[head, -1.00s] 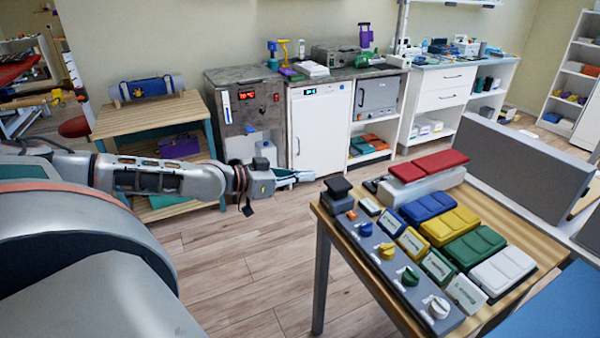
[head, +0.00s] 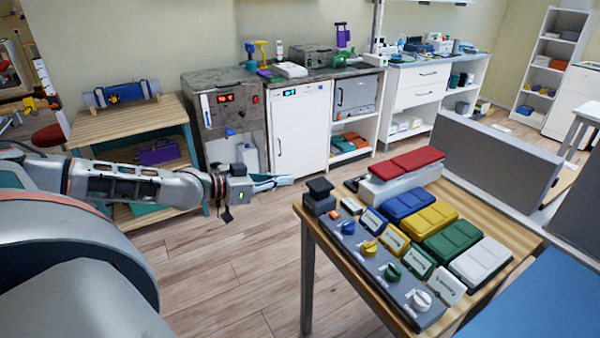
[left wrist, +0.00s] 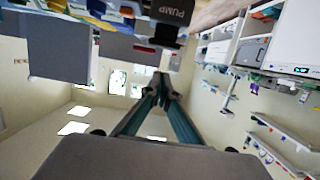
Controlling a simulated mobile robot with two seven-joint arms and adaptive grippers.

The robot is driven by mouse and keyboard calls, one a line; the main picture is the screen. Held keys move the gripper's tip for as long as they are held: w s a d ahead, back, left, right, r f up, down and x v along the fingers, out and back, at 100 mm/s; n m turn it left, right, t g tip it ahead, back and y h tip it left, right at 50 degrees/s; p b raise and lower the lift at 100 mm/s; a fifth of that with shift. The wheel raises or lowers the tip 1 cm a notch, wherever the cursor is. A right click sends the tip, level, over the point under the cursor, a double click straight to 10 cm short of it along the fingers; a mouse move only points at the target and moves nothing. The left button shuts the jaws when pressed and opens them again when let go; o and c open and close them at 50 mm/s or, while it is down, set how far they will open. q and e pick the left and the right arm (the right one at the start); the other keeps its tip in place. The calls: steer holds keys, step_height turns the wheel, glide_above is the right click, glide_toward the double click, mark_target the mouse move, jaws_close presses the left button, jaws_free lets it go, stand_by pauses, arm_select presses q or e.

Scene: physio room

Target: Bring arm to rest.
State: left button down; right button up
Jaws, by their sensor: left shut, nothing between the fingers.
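My left arm reaches in from the left in the head view. Its gripper (head: 272,183) is shut and empty, held in the air over the wooden floor, left of the wooden table (head: 310,222). The gripper's fingers (left wrist: 163,90) also show in the left wrist view, close together with nothing between them. My right gripper is in neither view.
The table bears blue (head: 408,203), yellow, green, white and red (head: 417,159) pads and a grey strip with coloured knobs. A black block marked PUMP (left wrist: 172,12) shows in the left wrist view. A wooden shelf (head: 127,119) and white cabinet (head: 300,130) stand behind. Open floor lies between.

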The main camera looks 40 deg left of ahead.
arm_select(q)
steer(key=shift+f, duration=0.1)
steer(key=s+d+f+g, duration=0.1)
steer(key=s+d+f, duration=0.3)
steer(key=s+f, duration=0.45)
steer(key=s+d+f+g, duration=0.1)
steer(key=s+d+f, duration=0.3)
steer(key=f, duration=0.8)
steer(key=s+d+f+y, duration=0.1)
steer(key=s+d+f, duration=0.2)
steer(key=d, duration=0.3)
steer(key=s+d+f+g+y, duration=0.1)
steer(key=s+d+f, duration=0.3)
steer(key=d+f, duration=0.1)
steer(key=s+d+f+y, duration=0.1)
steer(key=s+d+f, duration=0.2)
steer(key=d, duration=0.5)
steer(key=shift+s+f, duration=0.35)
steer(key=shift+f, duration=0.2)
